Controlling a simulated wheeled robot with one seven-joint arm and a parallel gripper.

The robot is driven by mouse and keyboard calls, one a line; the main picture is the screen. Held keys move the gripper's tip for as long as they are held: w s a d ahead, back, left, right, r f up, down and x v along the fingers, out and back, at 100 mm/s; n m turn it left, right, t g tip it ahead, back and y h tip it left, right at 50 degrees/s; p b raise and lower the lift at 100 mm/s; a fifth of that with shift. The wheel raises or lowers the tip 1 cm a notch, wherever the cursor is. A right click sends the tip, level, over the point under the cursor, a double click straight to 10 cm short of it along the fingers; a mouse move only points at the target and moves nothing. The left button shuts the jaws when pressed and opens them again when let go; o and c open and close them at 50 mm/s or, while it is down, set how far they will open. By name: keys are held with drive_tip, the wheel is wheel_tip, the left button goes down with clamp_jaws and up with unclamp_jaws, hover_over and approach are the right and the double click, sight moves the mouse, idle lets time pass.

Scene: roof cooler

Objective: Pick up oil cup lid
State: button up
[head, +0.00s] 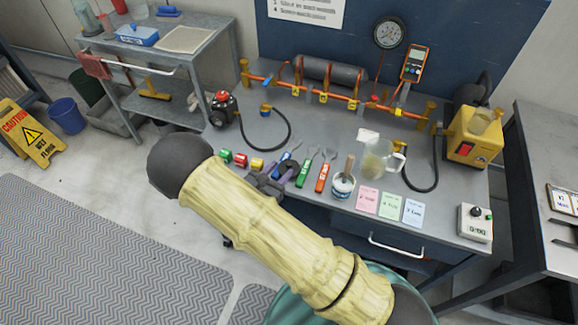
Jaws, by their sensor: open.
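A clear cup with a handle and a yellowish tint (378,163) stands on the grey workbench, right of the middle. A small white piece (368,136) sits at the left of its top and looks like its lid. I cannot tell whether it is seated or loose. My gripper (277,178) is partly hidden behind my pale yellow arm. It is open over the front left of the bench, near the coloured-handled tools. It is left of the cup and apart from it, and I see nothing held in it.
A white pot with a brush (343,184) stands just left of the cup. Coloured cards (391,205) lie in front. A black hose (420,185) curves to the right, near a yellow pump (472,135). An orange pipe manifold (330,95) runs behind.

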sight(288, 164)
drive_tip(key=shift+p+x, duration=0.75)
drive_tip(key=shift+x, duration=1.8)
drive_tip(key=shift+s+d, duration=0.1)
drive_tip(key=shift+d, duration=0.1)
clamp_jaws()
